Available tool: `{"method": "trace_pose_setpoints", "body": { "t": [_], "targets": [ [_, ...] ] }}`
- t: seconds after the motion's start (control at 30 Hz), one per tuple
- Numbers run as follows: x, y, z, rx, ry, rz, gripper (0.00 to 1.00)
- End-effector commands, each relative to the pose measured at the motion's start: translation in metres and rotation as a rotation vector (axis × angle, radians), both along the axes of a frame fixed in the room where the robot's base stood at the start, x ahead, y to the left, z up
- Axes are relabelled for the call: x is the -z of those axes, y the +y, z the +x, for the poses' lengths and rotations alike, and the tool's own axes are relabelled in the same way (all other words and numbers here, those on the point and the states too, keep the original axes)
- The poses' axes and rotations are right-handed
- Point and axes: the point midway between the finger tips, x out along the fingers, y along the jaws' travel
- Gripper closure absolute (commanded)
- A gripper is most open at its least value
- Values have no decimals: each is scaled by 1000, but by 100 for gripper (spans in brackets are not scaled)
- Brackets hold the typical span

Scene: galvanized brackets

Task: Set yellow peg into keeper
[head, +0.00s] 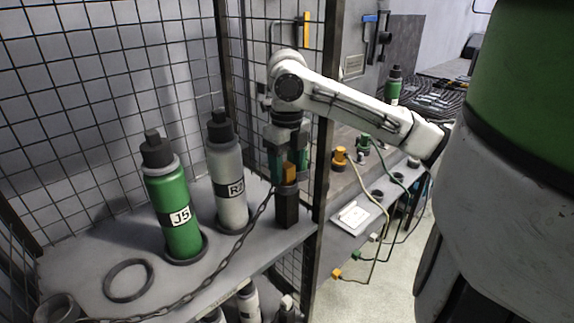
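The yellow peg (290,172) is in the head view, right of the middle of the shelf, upright between the fingers of my gripper (289,167). My gripper points down, and its teal-padded fingers appear to close on the peg from both sides. The keeper seems to be the black upright block (287,208) directly below the peg, near the shelf's front right corner. The peg's lower end is at the block's top. I cannot tell whether it is inside or just above it. A chain (232,252) runs from beside the peg down across the shelf.
A green bottle J5 (175,212) and a grey bottle (228,180) stand left of the block on the grey shelf (80,265). A black ring (128,281) lies at front left. Wire mesh and a dark post (324,120) bound the shelf. A bench with cables stands at right.

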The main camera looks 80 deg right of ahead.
Motion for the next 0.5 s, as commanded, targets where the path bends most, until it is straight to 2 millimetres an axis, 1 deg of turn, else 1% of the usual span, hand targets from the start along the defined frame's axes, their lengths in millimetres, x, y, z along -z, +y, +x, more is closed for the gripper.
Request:
{"method": "trace_pose_setpoints", "body": {
  "t": [0.03, 0.07, 0.33, 0.43, 0.5],
  "targets": [
    [0, 0, 0, 0, 0, 0, 36],
    [0, 0, 0, 0, 0, 0, 34],
    [-2, 0, 0, 0, 0, 0, 34],
    [-10, -1, 0, 1, -1, -2, 34],
    [-20, -1, 0, 0, 0, -3, 34]
  ]
}}
